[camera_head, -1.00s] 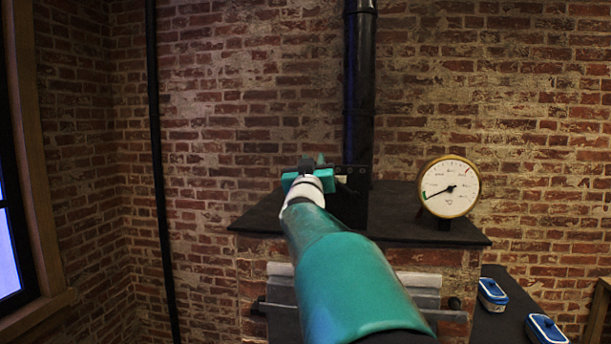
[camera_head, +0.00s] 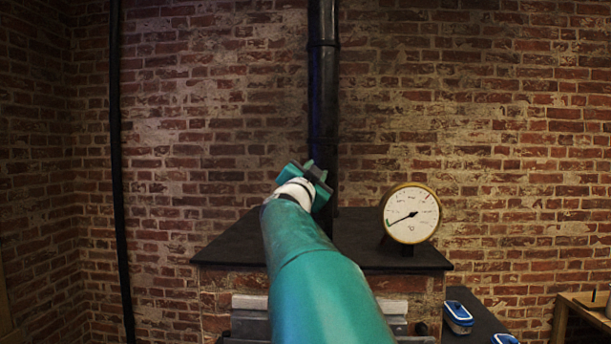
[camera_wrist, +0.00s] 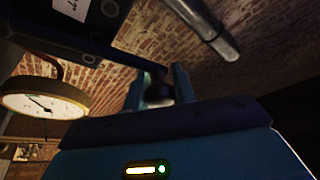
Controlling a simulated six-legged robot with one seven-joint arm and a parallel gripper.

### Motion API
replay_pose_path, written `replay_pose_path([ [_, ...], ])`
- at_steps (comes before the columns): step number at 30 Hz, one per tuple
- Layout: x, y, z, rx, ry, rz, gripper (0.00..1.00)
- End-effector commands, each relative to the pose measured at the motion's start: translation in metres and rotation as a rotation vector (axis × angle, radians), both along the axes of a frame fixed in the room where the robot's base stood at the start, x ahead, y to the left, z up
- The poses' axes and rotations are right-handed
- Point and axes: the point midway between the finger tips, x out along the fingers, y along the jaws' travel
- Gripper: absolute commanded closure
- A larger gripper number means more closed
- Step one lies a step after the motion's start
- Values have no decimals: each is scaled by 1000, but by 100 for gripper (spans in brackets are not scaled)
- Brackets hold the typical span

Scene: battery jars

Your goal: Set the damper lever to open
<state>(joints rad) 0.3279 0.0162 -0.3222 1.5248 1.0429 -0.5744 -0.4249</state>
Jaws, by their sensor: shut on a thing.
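In the wrist view, the dark damper lever (camera_wrist: 120,62) runs from a dark box with a white label (camera_wrist: 75,9) at upper left. Its dark knob (camera_wrist: 157,92) sits between the two fingers of my gripper (camera_wrist: 160,84), which is shut on it. In the head view my gripper (camera_head: 315,174) is tilted, in front of the black flue pipe (camera_head: 322,95) just above the stove top. My gripper and arm hide the lever and most of the box there, so the lever's exact setting cannot be told.
A round brass gauge (camera_head: 411,214) stands on the dark stove top (camera_head: 240,246), right of my gripper, and shows in the wrist view (camera_wrist: 42,98). Blue-and-white containers (camera_head: 457,317) sit lower right. A thin black pipe (camera_head: 118,150) runs down the brick wall at left.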

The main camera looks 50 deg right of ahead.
Motion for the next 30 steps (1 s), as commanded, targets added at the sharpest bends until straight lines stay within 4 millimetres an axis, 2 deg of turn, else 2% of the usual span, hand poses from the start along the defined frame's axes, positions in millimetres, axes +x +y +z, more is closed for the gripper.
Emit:
replay_pose_path([
  [18,-8,-5,2,30,-44,-4,100],
  [19,-8,-5,2,30,-44,-4,70],
  [22,-7,-5,2,30,-44,-3,52],
  [30,-6,-4,1,30,-41,-2,52],
])
